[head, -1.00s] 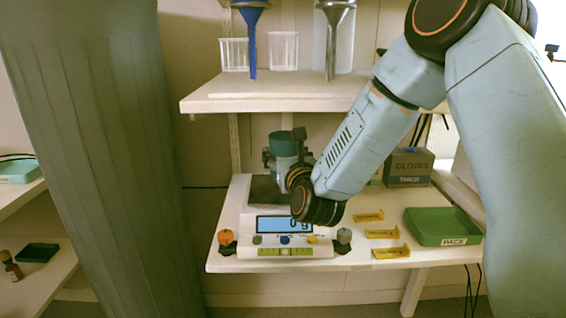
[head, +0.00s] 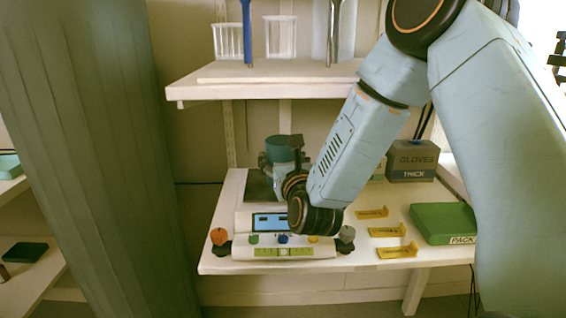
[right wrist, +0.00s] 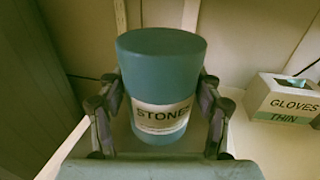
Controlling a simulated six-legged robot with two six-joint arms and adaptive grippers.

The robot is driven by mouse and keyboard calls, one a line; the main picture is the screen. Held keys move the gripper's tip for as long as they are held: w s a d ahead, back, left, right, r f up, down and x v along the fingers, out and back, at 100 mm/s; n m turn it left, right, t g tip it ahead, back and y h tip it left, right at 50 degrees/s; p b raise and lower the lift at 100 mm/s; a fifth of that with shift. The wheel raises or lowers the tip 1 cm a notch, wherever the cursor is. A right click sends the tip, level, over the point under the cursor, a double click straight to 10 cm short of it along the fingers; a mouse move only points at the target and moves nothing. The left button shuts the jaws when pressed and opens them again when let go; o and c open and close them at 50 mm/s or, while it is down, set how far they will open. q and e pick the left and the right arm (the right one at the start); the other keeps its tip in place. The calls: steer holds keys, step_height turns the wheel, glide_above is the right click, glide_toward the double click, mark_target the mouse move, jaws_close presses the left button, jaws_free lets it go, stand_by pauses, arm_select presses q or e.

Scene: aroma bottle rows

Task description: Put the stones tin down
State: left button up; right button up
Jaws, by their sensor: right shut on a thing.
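The stones tin (right wrist: 161,75) is a teal cylinder with a white label reading STONES, upright in the right wrist view. My right gripper (right wrist: 160,112) is shut on it, with a finger on each side. In the head view the tin (head: 279,149) shows its teal top above the scale's dark pan (head: 259,187), with my right gripper (head: 280,165) around it and my wrist partly in front. I cannot tell whether the tin touches the pan. The scale (head: 284,252) has a blue display, partly hidden by my wrist. My left gripper is not in view.
A GLOVES THICK box (head: 412,161) stands behind right, with a GLOVES THIN box (right wrist: 285,100) in the right wrist view. A green PACK tray (head: 443,223) and several yellow holders (head: 388,231) lie to the right. A shelf (head: 270,90) with clear beakers hangs above.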

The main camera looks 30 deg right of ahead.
steer(key=shift+s+r, duration=0.25)
steer(key=shift+r, duration=0.1)
steer(key=shift+w+a+f, duration=0.15)
steer(key=shift+f, duration=0.15)
steer(key=o, duration=1.4)
steer(key=shift+f, duration=0.1)
steer(key=o, duration=0.4)
steer(key=shift+s+r, duration=0.2)
steer(key=shift+w+f, duration=0.1)
